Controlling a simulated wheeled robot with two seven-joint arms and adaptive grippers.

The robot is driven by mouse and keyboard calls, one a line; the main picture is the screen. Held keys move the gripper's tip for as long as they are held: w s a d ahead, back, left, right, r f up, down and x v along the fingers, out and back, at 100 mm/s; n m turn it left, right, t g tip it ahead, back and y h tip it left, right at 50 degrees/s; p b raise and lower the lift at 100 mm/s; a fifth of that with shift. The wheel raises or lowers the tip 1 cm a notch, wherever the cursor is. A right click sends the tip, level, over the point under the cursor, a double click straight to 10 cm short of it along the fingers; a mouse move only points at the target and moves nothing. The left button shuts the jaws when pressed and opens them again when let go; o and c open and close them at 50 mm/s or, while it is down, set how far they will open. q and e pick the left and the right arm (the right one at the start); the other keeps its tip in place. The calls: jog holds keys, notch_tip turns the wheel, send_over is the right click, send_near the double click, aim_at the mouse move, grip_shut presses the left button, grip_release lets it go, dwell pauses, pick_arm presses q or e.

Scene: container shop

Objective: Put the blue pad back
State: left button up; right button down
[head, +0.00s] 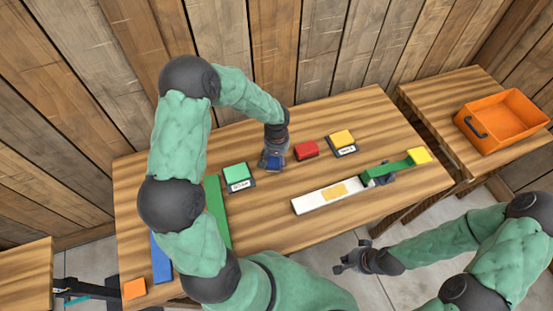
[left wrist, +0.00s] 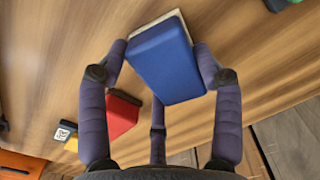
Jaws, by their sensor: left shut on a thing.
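The blue pad (left wrist: 165,62) is a thick rectangular block between the fingers of my left gripper (left wrist: 162,75), which is shut on it. A pale layer shows along its far edge. In the head view, my left gripper (head: 273,162) is low over the table's middle, with the blue pad (head: 275,164) partly hidden by its fingers. I cannot tell whether the pad touches the table. A red block (head: 306,150) lies just right of it. My right gripper (head: 352,260) is empty, with fingers apart, in front of the table.
A green block on a labelled dark stand (head: 239,184) is left; a yellow block on a similar stand (head: 345,150) is right. A white board (head: 312,203) and green strip (head: 385,170) lie front right. An orange crate (head: 490,137) stands on the side table.

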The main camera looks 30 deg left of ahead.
aim_at(277, 158)
pick_arm(q)
jog(key=shift+f, duration=0.15)
jog(key=o, duration=1)
jog(key=shift+r, duration=0.45)
notch_tip(277, 158, up, 11)
jog(key=p, duration=0.2)
jog(key=shift+r+p, duration=0.2)
jog(key=shift+p, duration=0.2)
